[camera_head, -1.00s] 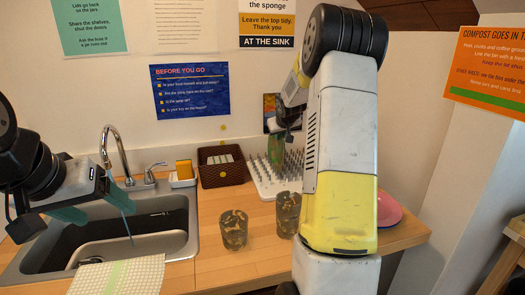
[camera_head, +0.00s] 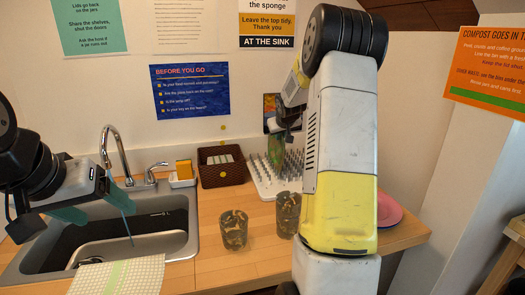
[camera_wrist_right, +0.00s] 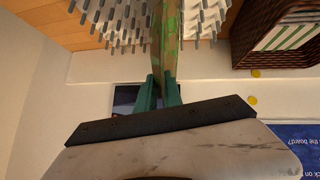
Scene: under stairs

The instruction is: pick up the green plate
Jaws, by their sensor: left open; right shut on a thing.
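The green plate (camera_wrist_right: 172,35) is seen edge-on in the right wrist view, patterned in lighter and darker green. My right gripper (camera_wrist_right: 160,92) is shut on it, with one teal finger on each side. The plate stands among the pegs of the white drying rack (camera_wrist_right: 110,15); I cannot tell whether it touches the rack. In the head view the plate (camera_head: 276,150) shows only in part, beside my right gripper (camera_head: 284,136), and my right arm hides much of the rack. My left gripper (camera_head: 96,205) is open and empty above the sink.
Two patterned glasses, the left one (camera_head: 233,229) and the right one (camera_head: 287,214), stand on the wooden counter in front of the rack. A brown basket (camera_head: 222,174) is left of the rack. A pink plate (camera_head: 389,210) lies right of my arm. The sink (camera_head: 183,246) is at left.

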